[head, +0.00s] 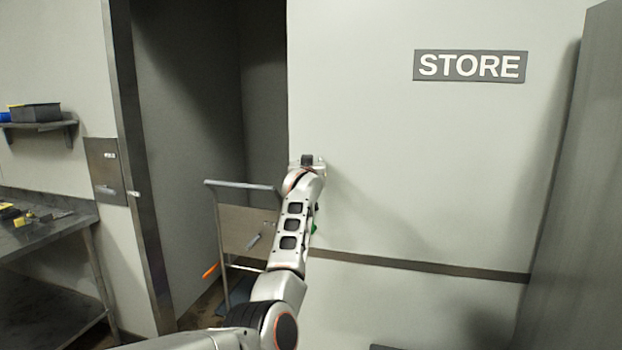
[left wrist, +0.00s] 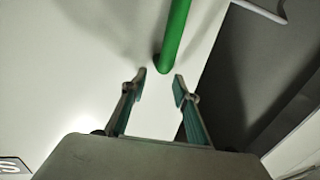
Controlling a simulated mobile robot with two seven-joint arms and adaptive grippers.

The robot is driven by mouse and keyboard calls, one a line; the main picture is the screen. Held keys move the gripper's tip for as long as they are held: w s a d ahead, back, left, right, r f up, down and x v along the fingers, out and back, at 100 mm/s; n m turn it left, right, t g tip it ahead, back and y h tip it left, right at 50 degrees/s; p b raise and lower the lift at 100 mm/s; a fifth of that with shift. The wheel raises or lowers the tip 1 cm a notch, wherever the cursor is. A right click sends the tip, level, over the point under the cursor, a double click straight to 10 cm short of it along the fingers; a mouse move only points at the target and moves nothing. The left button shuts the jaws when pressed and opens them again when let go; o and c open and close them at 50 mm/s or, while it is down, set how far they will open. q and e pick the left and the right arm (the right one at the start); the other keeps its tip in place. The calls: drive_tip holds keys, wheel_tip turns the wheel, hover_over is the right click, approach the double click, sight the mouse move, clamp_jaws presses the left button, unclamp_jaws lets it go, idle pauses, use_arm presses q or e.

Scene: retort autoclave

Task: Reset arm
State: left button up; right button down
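My left arm reaches up and forward in the middle of the head view, in front of the white wall beside the doorway. Its gripper fingers cannot be made out there. In the left wrist view my left gripper (left wrist: 160,84) is open, with its two fingers apart and nothing between them. A green rod (left wrist: 175,30) has its rounded end just beyond the fingertips, apart from both. A small bit of green (head: 314,220) shows beside my arm in the head view. My right gripper is in neither view.
A metal workbench (head: 40,235) with small items and a wall shelf (head: 40,124) are at left. A STORE sign (head: 470,66) hangs on the wall. A grey metal panel (head: 575,190) is at right.

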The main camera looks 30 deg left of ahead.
use_arm(q)
drive_tip(key=shift+r, duration=0.8)
drive_tip(key=s+d+f+m+h, duration=0.1)
drive_tip(key=s+f, duration=0.3)
drive_tip(key=f, duration=0.6)
drive_tip(key=s+d+f+m+g+h, duration=0.1)
drive_tip(key=s+d+f+m, duration=0.15)
drive_tip(key=f, duration=0.75)
drive_tip(key=s+d+f+m, duration=0.1)
drive_tip(key=s+f, duration=0.3)
drive_tip(key=f, duration=0.6)
drive_tip(key=s+d+f+m+h, duration=0.2)
drive_tip(key=s+d+f, duration=0.3)
drive_tip(key=s+f, duration=0.6)
drive_tip(key=s+d+f+m+g+h, duration=0.1)
drive_tip(key=s+d+f, duration=0.4)
drive_tip(key=s, duration=0.6)
drive_tip(key=s+d+f+m+g+h, duration=0.1)
drive_tip(key=s+d+f+g+h, duration=0.1)
drive_tip(key=s+d+f, duration=0.4)
drive_tip(key=s+d+f+m+g+h, duration=0.1)
drive_tip(key=s+d+f+h, duration=0.2)
drive_tip(key=s, duration=1.3)
drive_tip(key=d+f, duration=0.3)
drive_tip(key=d, duration=0.2)
drive_tip(key=shift+s+g, duration=0.3)
drive_tip(key=shift+s, duration=0.1)
drive_tip(key=shift+f, duration=0.1)
